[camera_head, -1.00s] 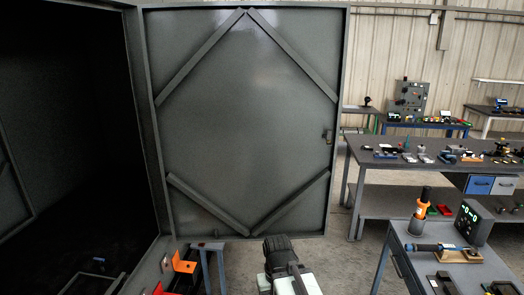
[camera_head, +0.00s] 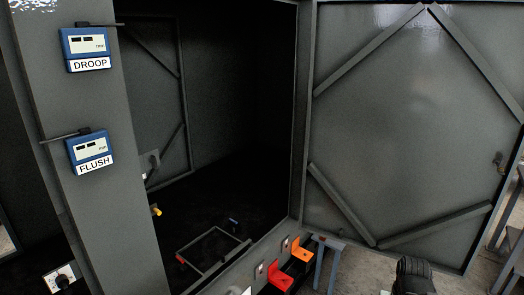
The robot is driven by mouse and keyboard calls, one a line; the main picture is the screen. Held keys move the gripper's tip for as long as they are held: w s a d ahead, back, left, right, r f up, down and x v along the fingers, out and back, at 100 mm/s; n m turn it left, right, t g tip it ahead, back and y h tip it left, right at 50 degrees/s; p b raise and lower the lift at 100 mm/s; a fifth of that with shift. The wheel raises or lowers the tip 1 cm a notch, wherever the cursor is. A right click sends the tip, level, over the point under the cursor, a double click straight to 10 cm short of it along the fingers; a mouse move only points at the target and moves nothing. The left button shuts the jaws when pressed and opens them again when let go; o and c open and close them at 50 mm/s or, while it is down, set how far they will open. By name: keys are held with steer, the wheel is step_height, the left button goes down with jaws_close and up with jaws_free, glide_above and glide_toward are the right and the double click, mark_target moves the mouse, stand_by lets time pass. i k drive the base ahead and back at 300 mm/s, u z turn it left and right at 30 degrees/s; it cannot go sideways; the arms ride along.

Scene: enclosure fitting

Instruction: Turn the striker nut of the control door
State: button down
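A large grey door (camera_head: 400,130) with diagonal braces stands open on the right. I cannot tell whether it is the control door. A small latch piece (camera_head: 499,162) sits near its right edge. A small yellow piece (camera_head: 157,211) shows at the left side of the dark opening, below a grey bracket (camera_head: 149,163). I cannot make out the striker nut for sure. A dark rounded end of my arm, with my gripper (camera_head: 414,272), shows at the bottom right, in front of the door's lower part. No fingers can be made out, and nothing held is visible.
Blue gauges labelled DROOP (camera_head: 87,48) and FLUSH (camera_head: 90,150) are on the left post. A knob box (camera_head: 62,280) is at the lower left. Red (camera_head: 280,278) and orange (camera_head: 301,251) brackets stand by the sill, near a small stand (camera_head: 325,262).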

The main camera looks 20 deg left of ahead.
mark_target(153, 159)
steer(key=u, duration=3.95)
steer(key=k, duration=0.5)
steer(key=z, duration=0.8)
